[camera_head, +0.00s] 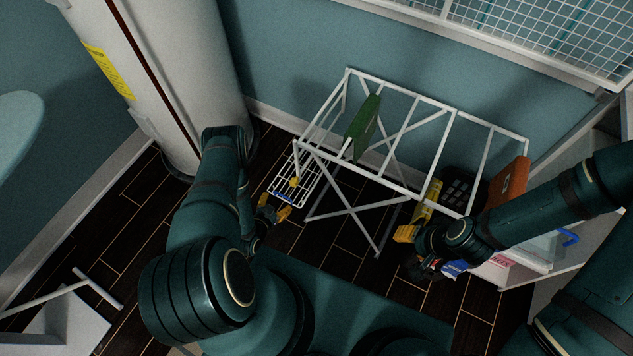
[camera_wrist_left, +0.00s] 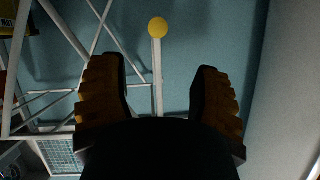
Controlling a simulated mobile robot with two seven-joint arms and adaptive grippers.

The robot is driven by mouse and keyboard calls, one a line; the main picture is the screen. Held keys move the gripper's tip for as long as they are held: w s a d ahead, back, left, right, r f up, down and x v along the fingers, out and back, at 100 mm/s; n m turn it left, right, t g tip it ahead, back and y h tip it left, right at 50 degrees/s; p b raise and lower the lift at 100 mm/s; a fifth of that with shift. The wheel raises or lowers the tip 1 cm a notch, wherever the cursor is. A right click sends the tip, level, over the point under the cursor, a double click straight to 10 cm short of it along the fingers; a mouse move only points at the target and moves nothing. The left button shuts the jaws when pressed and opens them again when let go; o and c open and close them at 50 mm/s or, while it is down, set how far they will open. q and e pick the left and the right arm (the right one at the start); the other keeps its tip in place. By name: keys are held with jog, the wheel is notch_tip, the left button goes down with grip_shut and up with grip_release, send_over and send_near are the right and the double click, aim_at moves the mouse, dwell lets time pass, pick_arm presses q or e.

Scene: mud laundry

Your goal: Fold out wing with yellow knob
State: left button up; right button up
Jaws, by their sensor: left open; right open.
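The white drying rack (camera_head: 378,82) stands by the wall. Its wing (camera_head: 312,184), a white wire grid, hangs down at the rack's left end. The yellow knob (camera_head: 294,182) sits on the wing; it also shows in the left wrist view (camera_wrist_left: 158,28) at the end of a white bar. My left gripper (camera_head: 277,206) is open and empty, just in front of the knob. In the left wrist view the knob is beyond the fingertips, roughly centred between them, and not touched. My right gripper (camera_head: 416,248) is open at the rack's front right; its fingers are partly hidden.
A green item (camera_head: 363,127) hangs over the rack's top bars. A black basket (camera_head: 459,188) and an orange box (camera_head: 509,183) are at the rack's right. A white cylinder (camera_head: 180,70) stands left of the rack. Dark floor lies between the cylinder and the rack.

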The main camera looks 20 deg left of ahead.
aim_at(292, 184)
pick_arm(q)
jog(key=b+x, duration=0.2)
jog(key=x, duration=0.5)
jog(key=b+x, duration=0.2)
jog(key=x, duration=0.4)
jog(key=shift+w+d+f, duration=0.2)
jog(key=shift+w, duration=0.15)
grip_shut()
